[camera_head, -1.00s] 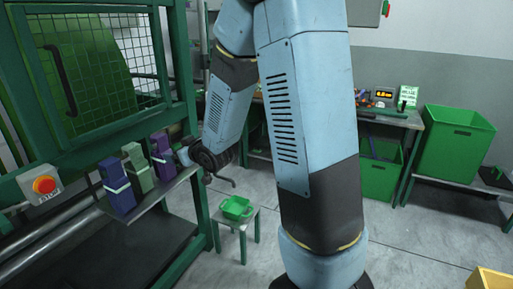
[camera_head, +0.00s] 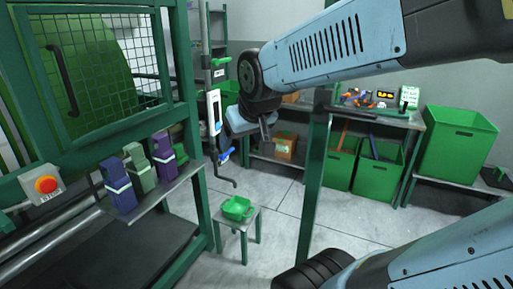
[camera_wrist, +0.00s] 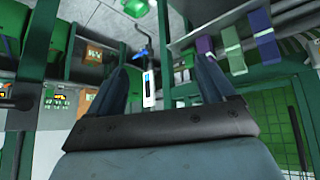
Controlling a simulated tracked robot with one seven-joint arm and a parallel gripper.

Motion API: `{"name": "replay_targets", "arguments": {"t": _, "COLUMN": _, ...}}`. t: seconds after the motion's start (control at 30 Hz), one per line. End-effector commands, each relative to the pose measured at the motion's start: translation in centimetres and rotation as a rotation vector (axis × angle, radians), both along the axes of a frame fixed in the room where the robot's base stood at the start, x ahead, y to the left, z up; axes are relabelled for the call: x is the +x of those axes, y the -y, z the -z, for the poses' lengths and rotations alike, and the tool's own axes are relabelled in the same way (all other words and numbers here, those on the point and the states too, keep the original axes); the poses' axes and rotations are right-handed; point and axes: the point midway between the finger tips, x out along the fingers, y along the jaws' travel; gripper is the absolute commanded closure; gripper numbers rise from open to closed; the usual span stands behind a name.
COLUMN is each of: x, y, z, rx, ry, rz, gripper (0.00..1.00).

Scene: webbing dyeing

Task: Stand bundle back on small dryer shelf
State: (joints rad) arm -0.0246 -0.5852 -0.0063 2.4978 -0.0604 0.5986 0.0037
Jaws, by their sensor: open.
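Three webbing bundles stand upright side by side on the small dryer shelf (camera_head: 160,196): a blue one (camera_head: 119,186), a pale green one (camera_head: 140,168) and a purple one (camera_head: 162,155), each with a light band. They also show upside down at the upper right of the wrist view, with the purple bundle (camera_wrist: 205,45) nearest the fingers. My gripper (camera_head: 257,134) is open and empty, right of the shelf and apart from the bundles. In the wrist view its two fingers (camera_wrist: 162,78) are spread with nothing gripped between them.
A green post (camera_head: 203,190) flanks the shelf. A white hanging device (camera_head: 215,115) with a hook is between post and gripper. A green basket (camera_head: 237,208) sits on a small stool below. Green bins (camera_head: 455,145) and a workbench stand at right.

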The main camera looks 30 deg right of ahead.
Motion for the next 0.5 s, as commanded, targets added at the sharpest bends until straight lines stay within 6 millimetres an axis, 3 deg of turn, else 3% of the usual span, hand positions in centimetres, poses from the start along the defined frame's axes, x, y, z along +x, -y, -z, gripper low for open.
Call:
{"name": "replay_targets", "arguments": {"t": 0.1, "x": -3.7, "y": 0.1, "z": -0.8, "rx": 0.021, "ry": -0.056, "rz": 0.022, "gripper": 0.17}}
{"name": "replay_targets", "arguments": {"t": 0.23, "x": -6.6, "y": 0.0, "z": -1.0, "rx": 0.039, "ry": -0.108, "rz": 0.035, "gripper": 0.17}}
{"name": "replay_targets", "arguments": {"t": 0.5, "x": -8.2, "y": -0.2, "z": -1.1, "rx": 0.049, "ry": -0.141, "rz": 0.041, "gripper": 0.17}}
